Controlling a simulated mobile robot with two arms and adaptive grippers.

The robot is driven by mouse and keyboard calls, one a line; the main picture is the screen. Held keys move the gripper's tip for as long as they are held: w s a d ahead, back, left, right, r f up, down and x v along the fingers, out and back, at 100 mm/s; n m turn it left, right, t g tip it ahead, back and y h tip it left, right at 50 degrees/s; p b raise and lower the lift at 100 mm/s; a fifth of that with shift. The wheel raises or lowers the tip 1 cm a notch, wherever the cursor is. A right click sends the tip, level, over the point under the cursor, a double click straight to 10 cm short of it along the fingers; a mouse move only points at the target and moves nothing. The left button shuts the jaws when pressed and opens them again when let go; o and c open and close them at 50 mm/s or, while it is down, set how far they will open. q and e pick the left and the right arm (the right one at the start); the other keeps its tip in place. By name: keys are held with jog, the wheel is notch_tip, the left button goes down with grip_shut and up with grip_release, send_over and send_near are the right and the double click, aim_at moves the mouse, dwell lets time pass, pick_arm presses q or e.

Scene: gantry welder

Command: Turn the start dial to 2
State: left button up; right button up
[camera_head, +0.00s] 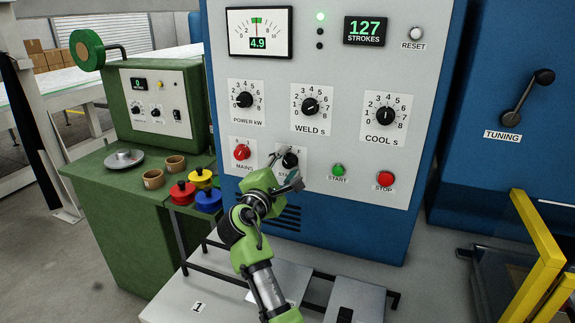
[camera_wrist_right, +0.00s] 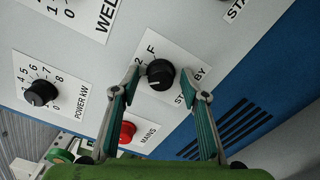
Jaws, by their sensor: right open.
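The black dial with the label partly reading "ST" and "BY" (camera_head: 289,160) is on the grey panel, low in the middle. It also shows in the right wrist view (camera_wrist_right: 160,74), with an "F" and a "2" beside it; part of its label is hidden behind a finger. I cannot tell for sure where its pointer is set. My right gripper (camera_head: 286,168) is open in front of this dial. In the right wrist view its two fingers (camera_wrist_right: 168,80) stand on either side of the dial; I cannot tell whether they touch it. My left gripper is not in view.
The red MAINS knob (camera_head: 241,152) is left of the dial. The green START button (camera_head: 338,169) and red STOP button (camera_head: 385,179) are to its right. POWER (camera_head: 243,100), WELD (camera_head: 310,106) and COOL (camera_head: 385,116) knobs sit above. A yellow rail (camera_head: 540,240) stands at lower right.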

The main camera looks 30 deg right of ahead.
jog(key=c, duration=1.1)
